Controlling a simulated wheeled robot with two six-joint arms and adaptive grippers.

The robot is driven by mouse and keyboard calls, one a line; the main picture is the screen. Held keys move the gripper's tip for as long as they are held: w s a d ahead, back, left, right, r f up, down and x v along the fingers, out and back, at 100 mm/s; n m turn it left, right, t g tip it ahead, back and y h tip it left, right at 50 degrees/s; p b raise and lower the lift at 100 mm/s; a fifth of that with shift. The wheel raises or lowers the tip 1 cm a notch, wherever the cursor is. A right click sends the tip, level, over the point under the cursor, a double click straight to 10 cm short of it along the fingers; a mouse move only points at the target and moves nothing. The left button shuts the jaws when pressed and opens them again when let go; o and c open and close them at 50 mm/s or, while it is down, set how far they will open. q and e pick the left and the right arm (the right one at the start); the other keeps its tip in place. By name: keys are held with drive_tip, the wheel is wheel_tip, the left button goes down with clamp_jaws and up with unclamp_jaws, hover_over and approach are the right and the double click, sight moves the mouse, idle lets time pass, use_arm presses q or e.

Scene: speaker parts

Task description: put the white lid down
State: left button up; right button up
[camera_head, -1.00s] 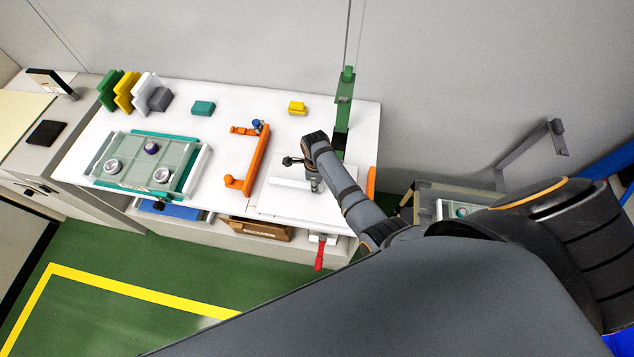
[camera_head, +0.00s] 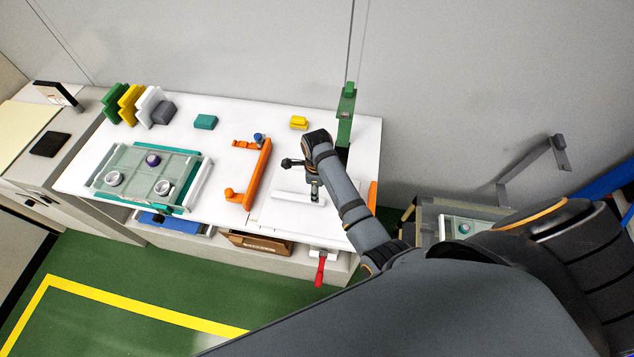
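The white lid (camera_head: 292,198) shows as a pale, narrow bar over the right part of the white table, right of the orange frame part. My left gripper (camera_head: 315,192) points down at the lid's right part and overlaps it in the picture. The fingertips are too small to show whether they grip the lid or are apart from it. I cannot tell whether the lid touches the table. My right gripper is out of view; only its dark arm shows at the right.
An orange bracket (camera_head: 258,172) stands left of the lid. A greenish tray (camera_head: 135,170) with round parts is at the left. A red-handled clamp (camera_head: 320,270) hangs at the front edge.

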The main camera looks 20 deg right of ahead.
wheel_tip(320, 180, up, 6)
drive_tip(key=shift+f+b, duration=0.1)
drive_tip(key=shift+b, duration=0.2)
idle(0.3)
